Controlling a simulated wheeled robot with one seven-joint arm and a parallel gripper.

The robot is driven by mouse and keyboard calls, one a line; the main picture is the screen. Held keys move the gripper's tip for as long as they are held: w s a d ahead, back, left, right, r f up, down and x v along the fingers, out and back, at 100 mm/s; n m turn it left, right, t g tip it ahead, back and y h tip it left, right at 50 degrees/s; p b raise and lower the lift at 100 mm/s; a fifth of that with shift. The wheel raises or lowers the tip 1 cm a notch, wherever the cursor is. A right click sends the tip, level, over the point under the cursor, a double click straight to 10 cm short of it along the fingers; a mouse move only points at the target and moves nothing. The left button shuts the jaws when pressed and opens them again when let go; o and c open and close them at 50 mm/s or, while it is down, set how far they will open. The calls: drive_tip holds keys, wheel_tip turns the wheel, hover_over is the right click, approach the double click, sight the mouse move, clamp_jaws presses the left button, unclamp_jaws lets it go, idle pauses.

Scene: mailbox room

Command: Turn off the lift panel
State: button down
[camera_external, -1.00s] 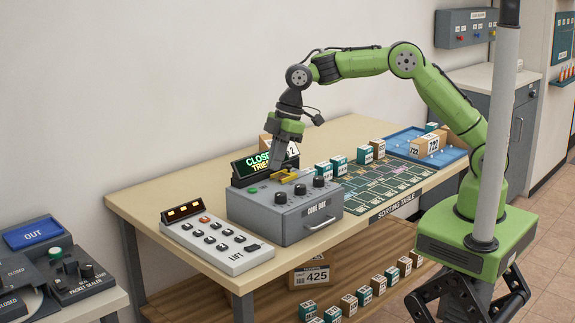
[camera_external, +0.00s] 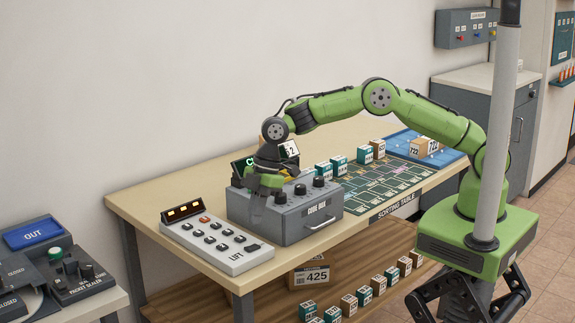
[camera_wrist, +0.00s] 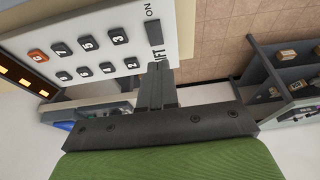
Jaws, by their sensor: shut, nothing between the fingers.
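The lift panel (camera_external: 220,248) is a white box on the front left of the table, with black buttons, one orange button and a lit amber display (camera_external: 184,211). A dark rocker switch (camera_external: 253,247) sits at its lower right corner. In the wrist view the panel (camera_wrist: 95,45) fills the upper left, and the switch (camera_wrist: 153,33) beside the "ON" mark shows just beyond my fingertips. My gripper (camera_wrist: 157,70) is shut and empty. In the external view my gripper (camera_external: 257,200) hangs over the left part of the code box, right of the panel.
Small boxes (camera_external: 339,165) and a blue tray (camera_external: 405,139) are farther right. A sealer (camera_external: 72,272) stands on another table at left.

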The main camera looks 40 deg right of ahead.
sight(250, 249)
drive_tip(key=x, duration=0.6)
drive_tip(key=shift+d+f, duration=0.15)
drive_tip(key=shift+d, duration=0.25)
